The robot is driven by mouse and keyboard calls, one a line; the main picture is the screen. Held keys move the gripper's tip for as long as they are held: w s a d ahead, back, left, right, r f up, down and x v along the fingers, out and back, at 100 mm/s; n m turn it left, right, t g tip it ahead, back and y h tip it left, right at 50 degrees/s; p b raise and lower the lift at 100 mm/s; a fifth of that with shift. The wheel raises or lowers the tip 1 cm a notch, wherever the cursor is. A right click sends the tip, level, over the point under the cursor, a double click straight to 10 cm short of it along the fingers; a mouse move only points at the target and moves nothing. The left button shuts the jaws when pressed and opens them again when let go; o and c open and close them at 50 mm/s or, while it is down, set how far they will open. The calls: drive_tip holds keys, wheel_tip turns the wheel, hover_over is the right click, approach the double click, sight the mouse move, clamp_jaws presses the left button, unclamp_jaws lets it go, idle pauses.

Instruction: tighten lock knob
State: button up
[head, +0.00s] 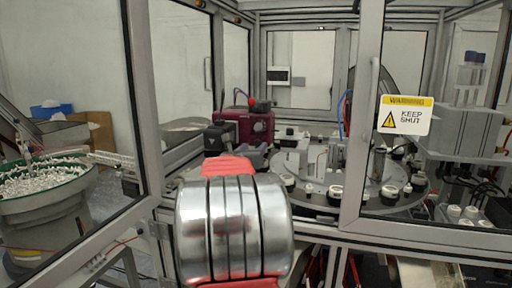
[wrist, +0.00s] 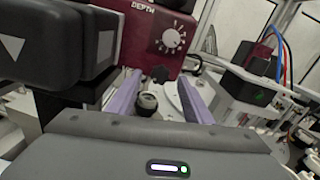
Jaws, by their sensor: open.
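A dark red unit (wrist: 130,35) marked DEPTH carries a silver dial (wrist: 172,38) with white marks around it. The red unit also shows in the head view (head: 243,125), beyond my arm. The black knob cannot be made out there.
A black block (wrist: 55,45) stands close on the left in the wrist view. A dark round part (wrist: 147,104) lies below, between the fingers. A round table (head: 320,198) with several white caps is to the right. A door with a warning sign (head: 405,115) and cell frame posts flank the opening.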

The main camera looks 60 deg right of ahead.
sight(258, 144)
drive_tip(key=shift+w+d, duration=0.2)
drive_tip(key=shift+d, duration=1.25)
drive_tip(key=shift+c, duration=0.4)
drive_tip(key=c, duration=1)
